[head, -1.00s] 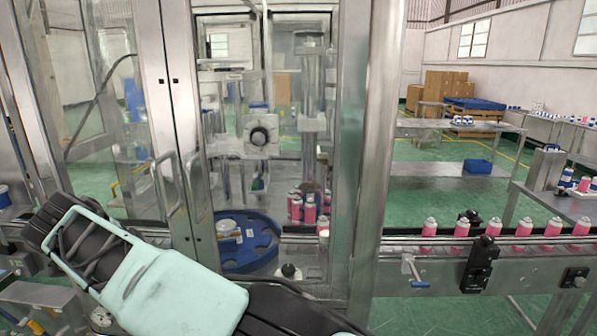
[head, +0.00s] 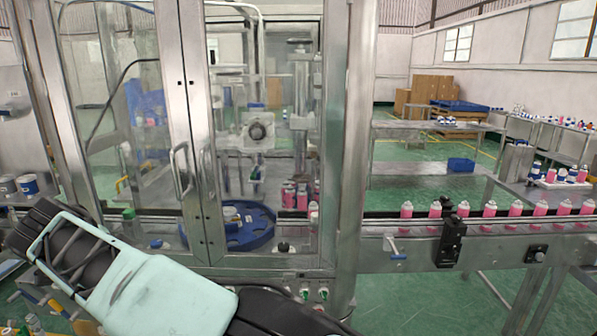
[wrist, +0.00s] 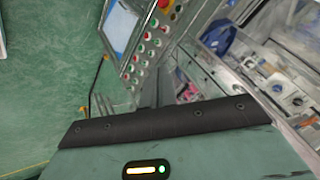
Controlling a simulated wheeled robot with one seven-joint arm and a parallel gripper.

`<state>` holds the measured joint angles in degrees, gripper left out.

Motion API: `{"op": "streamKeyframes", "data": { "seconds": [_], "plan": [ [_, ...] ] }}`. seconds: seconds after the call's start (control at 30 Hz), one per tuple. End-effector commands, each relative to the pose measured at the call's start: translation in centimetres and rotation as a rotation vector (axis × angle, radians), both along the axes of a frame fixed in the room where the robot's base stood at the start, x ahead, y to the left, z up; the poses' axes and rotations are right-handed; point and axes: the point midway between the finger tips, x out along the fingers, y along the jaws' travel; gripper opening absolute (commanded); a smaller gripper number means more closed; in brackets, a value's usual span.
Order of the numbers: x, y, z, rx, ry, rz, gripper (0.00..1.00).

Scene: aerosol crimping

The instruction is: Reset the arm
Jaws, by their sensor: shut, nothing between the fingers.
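My arm, with pale green covers and black cables, reaches across the lower left of the head view, in front of the crimping machine (head: 190,130). The fingertips do not show in the head view. In the wrist view my gripper (wrist: 160,120) shows as a pale green housing with a dark bolted edge and a small lit indicator. It is shut and empty. Beyond it the wrist view shows a control panel (wrist: 150,45) with red, green and white buttons, and green floor.
A conveyor (head: 480,228) carries several pink cans (head: 490,209) to the right. Behind the machine's glass is a blue turntable (head: 240,232) with pink cans near it. Green floor shows at the lower right.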

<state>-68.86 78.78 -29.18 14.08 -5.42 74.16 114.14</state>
Motion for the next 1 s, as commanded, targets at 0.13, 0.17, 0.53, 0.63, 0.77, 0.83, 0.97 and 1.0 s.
{"op": "streamKeyframes", "data": {
  "seconds": [0.13, 0.17, 0.53, 0.63, 0.77, 0.83, 0.97, 1.0],
  "plan": [
    [1.7, -1.4, 0.4, -0.013, 0.028, -0.001, 0.0],
    [1.9, -1.7, 0.4, -0.016, 0.035, 0.002, 0.0],
    [5.9, -7.0, 0.8, -0.066, 0.158, 0.051, 0.0],
    [6.9, -9.3, 0.9, -0.079, 0.211, 0.083, 0.0],
    [7.7, -13.3, 1.0, -0.094, 0.299, 0.158, 0.0],
    [7.5, -15.9, 1.1, -0.098, 0.352, 0.221, 0.0],
    [5.7, -20.3, 1.0, -0.103, 0.437, 0.369, 0.0],
    [4.9, -21.6, 1.0, -0.103, 0.457, 0.419, 0.0]
  ]
}}
